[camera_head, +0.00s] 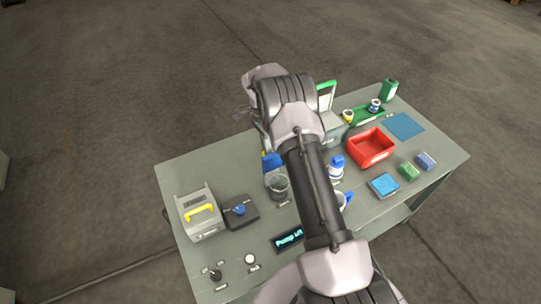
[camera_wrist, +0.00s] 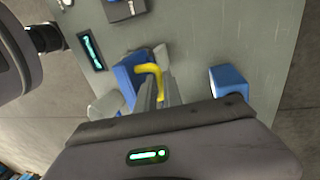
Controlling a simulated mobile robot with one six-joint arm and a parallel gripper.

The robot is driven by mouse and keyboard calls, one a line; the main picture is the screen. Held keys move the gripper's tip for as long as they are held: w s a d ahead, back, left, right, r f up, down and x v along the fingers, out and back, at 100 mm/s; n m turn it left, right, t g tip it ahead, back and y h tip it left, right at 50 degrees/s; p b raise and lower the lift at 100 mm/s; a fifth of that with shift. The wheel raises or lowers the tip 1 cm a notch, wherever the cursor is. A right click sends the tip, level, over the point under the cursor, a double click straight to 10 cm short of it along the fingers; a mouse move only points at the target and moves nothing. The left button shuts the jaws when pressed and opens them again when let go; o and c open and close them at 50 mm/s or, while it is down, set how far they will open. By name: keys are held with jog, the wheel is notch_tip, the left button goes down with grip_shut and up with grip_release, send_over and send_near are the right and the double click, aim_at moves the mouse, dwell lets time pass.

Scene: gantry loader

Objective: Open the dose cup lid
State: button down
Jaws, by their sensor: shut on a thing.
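In the wrist view my gripper (camera_wrist: 160,94) points down with its fingers close together, shut on a yellow hook-shaped handle (camera_wrist: 150,70). A blue part (camera_wrist: 130,78) stands just left of the fingers, and pale grey rounded pieces lie around it. The handle appears to belong to the dose cup lid, but the fingers hide where it joins and I cannot tell how far the lid is open. In the head view my arm hides the gripper; a blue piece with a bit of yellow (camera_head: 271,161) shows left of the arm, behind a grey cup-shaped vessel (camera_head: 278,187).
A lit display (camera_head: 288,239) stands near the front edge. A grey case with a yellow handle (camera_head: 199,222) and a dark box with a blue knob (camera_head: 240,219) are at left. A red bin (camera_head: 371,147) and small blue and green boxes are at right. The back-left tabletop is clear.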

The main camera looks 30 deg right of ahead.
jog(key=shift+w+a+f+b, duration=0.1)
jog(key=shift+w+f+b, duration=0.4)
jog(key=shift+w+b, duration=0.35)
jog(key=shift+w+f+b, duration=0.5)
jog(key=shift+w+b, duration=0.2)
jog(key=shift+b, duration=0.15)
jog(key=c, duration=1.5)
grip_release()
jog(key=shift+w+f, duration=0.2)
jog(key=shift+w, duration=0.2)
jog(key=shift+r, duration=0.1)
jog(key=p+v, duration=0.2)
jog(key=v, duration=0.5)
jog(key=shift+r, duration=0.2)
